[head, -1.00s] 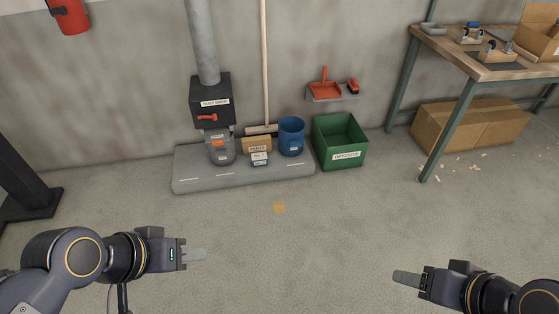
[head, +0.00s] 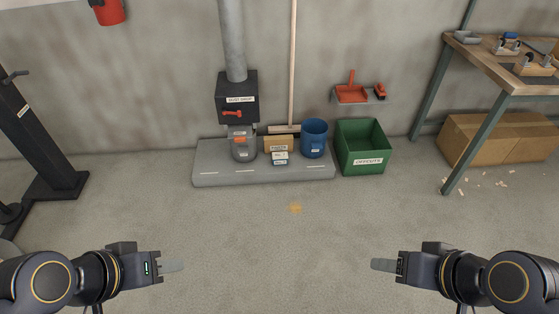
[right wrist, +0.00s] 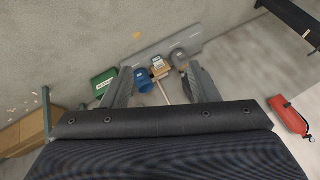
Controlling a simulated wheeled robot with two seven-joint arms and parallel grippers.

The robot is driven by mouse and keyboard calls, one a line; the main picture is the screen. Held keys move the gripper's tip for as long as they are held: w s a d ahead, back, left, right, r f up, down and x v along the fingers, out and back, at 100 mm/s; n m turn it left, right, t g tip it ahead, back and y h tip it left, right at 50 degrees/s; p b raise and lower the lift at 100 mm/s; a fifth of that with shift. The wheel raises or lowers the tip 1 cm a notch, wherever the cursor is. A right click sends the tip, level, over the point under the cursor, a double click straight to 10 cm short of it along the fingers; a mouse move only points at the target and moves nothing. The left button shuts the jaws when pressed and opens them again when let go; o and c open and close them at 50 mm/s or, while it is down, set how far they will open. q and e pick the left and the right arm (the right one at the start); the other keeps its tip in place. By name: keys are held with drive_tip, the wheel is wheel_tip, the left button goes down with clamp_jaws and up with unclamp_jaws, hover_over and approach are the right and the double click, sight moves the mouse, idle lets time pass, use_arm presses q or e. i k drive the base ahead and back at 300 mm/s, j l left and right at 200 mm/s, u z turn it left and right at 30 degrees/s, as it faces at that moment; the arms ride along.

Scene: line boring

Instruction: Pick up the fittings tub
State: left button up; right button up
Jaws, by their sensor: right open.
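No label in view can be read as fittings. A blue round tub (head: 314,138) with a small unreadable label stands upright on a low grey plinth (head: 215,178) by the wall. Left of it on the plinth is a small cardboard box (head: 279,143) with small labelled containers (head: 280,158) in front. I cannot tell for sure which is the fittings tub. The blue tub also shows in the right wrist view (right wrist: 143,80). My right gripper (head: 376,265) is open and empty, well short of the plinth; its fingers stand apart in the right wrist view (right wrist: 160,72). My left gripper (head: 178,265) shows edge-on, also away from the plinth.
A dust drop unit (head: 238,98) with a grey bin (head: 243,146) stands on the plinth's left. A green offcuts crate (head: 362,148) is right of the blue tub. A workbench (head: 500,70) stands at right, a black stand (head: 35,130) at left.

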sight(281, 158)
drive_tip(key=i+u, duration=0.1)
drive_tip(key=i, duration=0.5)
drive_tip(key=i+u, duration=0.15)
drive_tip(key=i, duration=0.45)
drive_tip(key=i+u, duration=0.1)
drive_tip(key=i, duration=0.45)
drive_tip(key=i+l+u, duration=0.15)
drive_tip(key=i, duration=0.45)
drive_tip(key=i+l+u, duration=0.1)
drive_tip(key=i, duration=0.5)
